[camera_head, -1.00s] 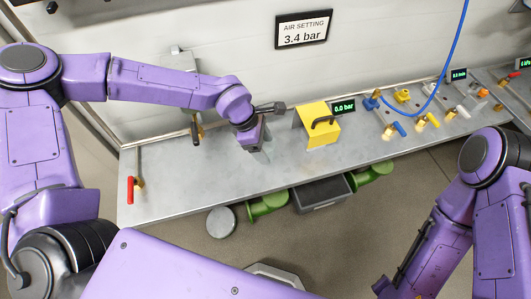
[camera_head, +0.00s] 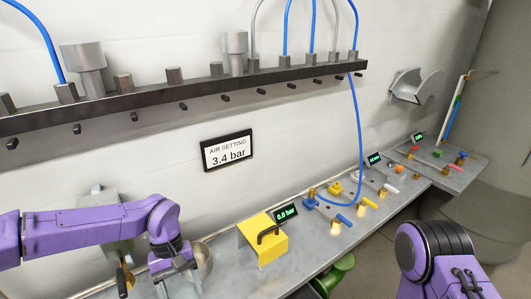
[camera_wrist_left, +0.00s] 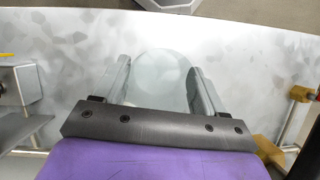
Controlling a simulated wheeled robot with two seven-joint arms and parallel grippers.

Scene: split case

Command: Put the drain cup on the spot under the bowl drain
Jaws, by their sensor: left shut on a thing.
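My left gripper (camera_wrist_left: 159,88) is shut on a pale grey, rounded cup (camera_wrist_left: 162,66), which sits between the two fingers in the left wrist view. In the head view the left gripper (camera_head: 178,277) is low at the left, over the bench, and the grey cup (camera_head: 204,261) shows beside it. A grey wall unit (camera_head: 110,205) is left of the gripper, partly behind my arm, with a brass and yellow fitting (camera_head: 123,277) below it. I cannot make out the drain or the spot under it. My right arm is at lower right; its gripper is out of view.
Several valves stand further right. A dark rail (camera_head: 200,92) with blue hoses crosses the wall above.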

